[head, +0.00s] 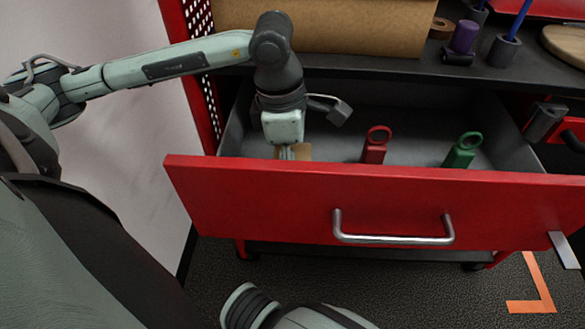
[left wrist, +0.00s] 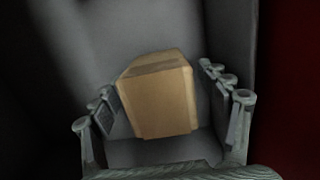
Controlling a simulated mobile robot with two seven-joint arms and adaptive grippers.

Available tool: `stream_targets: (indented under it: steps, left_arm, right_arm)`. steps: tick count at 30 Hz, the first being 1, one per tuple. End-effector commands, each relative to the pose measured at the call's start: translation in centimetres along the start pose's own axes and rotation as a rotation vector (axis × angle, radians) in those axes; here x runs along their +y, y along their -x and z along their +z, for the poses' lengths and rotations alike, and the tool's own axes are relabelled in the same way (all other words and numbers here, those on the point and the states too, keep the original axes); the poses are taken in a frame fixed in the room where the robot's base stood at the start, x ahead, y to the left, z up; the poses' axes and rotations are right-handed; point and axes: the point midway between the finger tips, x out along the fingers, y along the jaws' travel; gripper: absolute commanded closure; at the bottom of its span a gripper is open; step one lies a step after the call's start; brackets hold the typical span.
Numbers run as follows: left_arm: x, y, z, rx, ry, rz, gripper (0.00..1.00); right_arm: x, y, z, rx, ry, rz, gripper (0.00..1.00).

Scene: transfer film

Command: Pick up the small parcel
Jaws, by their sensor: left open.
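The small parcel (left wrist: 160,100) is a brown cardboard box with a tape strip on its top. It lies in the open red drawer (head: 350,205), near the drawer's left end. In the head view only a bit of the parcel (head: 304,152) shows; my gripper and the drawer front hide the rest. My left gripper (head: 286,152) points down into the drawer. In the left wrist view its open fingers (left wrist: 157,82) stand on either side of the parcel, with a gap visible at the right side. My right gripper does not show clearly in either view.
A red ring-topped tag (head: 374,146) and a green one (head: 463,150) stand in the drawer, right of the parcel. A large cardboard box (head: 350,28) sits on the dark worktop above. The perforated red cabinet side is close to my left arm.

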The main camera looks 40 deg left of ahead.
Motion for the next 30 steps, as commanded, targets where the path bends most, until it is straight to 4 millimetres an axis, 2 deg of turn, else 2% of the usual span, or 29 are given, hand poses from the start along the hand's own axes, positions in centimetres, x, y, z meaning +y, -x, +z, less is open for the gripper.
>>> stream_targets:
  steps: [8, 23, 30]
  left_arm:
    - [0.0, -0.37, 0.02, -0.001, 0.0, 0.0, 0.24]
    - [0.01, -0.32, 0.01, -0.001, 0.001, 0.0, 0.86]
    - [0.05, -0.15, 0.06, -0.002, 0.001, 0.002, 0.87]
  right_arm:
    - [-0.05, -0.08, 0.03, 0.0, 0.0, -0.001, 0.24]
    - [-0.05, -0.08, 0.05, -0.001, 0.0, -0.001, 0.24]
    - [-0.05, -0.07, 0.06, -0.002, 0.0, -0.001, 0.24]
